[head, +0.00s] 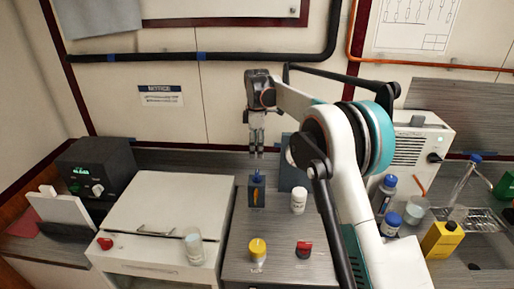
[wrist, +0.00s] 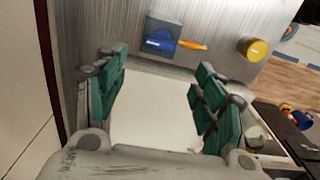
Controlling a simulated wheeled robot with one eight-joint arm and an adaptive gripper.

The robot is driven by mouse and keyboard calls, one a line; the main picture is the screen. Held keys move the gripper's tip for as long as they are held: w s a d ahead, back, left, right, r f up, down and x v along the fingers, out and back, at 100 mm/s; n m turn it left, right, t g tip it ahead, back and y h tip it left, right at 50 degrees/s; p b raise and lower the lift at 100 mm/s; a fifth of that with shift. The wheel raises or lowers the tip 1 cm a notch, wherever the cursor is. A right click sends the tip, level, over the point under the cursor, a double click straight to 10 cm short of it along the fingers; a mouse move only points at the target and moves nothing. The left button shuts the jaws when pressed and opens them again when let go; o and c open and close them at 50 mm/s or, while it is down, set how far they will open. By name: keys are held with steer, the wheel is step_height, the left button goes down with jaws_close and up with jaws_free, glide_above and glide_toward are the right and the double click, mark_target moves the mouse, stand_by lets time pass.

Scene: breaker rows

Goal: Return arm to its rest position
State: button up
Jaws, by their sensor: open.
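My gripper (head: 257,150) hangs down from my arm in the middle of the head view, above the back part of the counter. Its fingertips are just above a small dark block with a blue top and an orange lever (head: 257,192). In the wrist view my gripper (wrist: 155,95) is open, with its green finger pads apart and nothing between them. The block with the blue part and orange lever (wrist: 162,38) shows beyond the fingers in that view. The arm covers part of the counter at the right in the head view.
A white box with a handle (head: 160,225) stands at the left, a black device (head: 97,168) behind it. A yellow-capped jar (head: 258,250), a red knob (head: 304,250) and a white bottle (head: 298,200) stand on the grey counter. A dark pipe (head: 250,56) runs along the wall.

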steer(key=shift+r, duration=0.1)
steer(key=s+d+r+m+t+b, duration=0.2)
steer(key=s+d+r+m, duration=0.2)
steer(key=s+d+r, duration=0.4)
steer(key=s+d+r+m+t+b, duration=0.1)
steer(key=s+d+r+m+b, duration=0.35)
steer(key=s, duration=0.65)
steer(key=s+d+f+m+t+b, duration=0.1)
steer(key=s+d+f+m, duration=0.2)
steer(key=s, duration=0.5)
steer(key=s+d+f+m+t, duration=0.1)
steer(key=s+d+f+m, duration=0.2)
steer(key=s+f, duration=0.3)
steer(key=s+d+f+m+t+b, duration=0.1)
steer(key=s+d+f+m+t, duration=0.1)
steer(key=s, duration=0.9)
step_height(320, 180, down, 3)
steer(key=d+m, duration=0.1)
steer(key=d, duration=0.1)
steer(key=shift+s+d+b, duration=0.3)
steer(key=shift+b, duration=0.05)
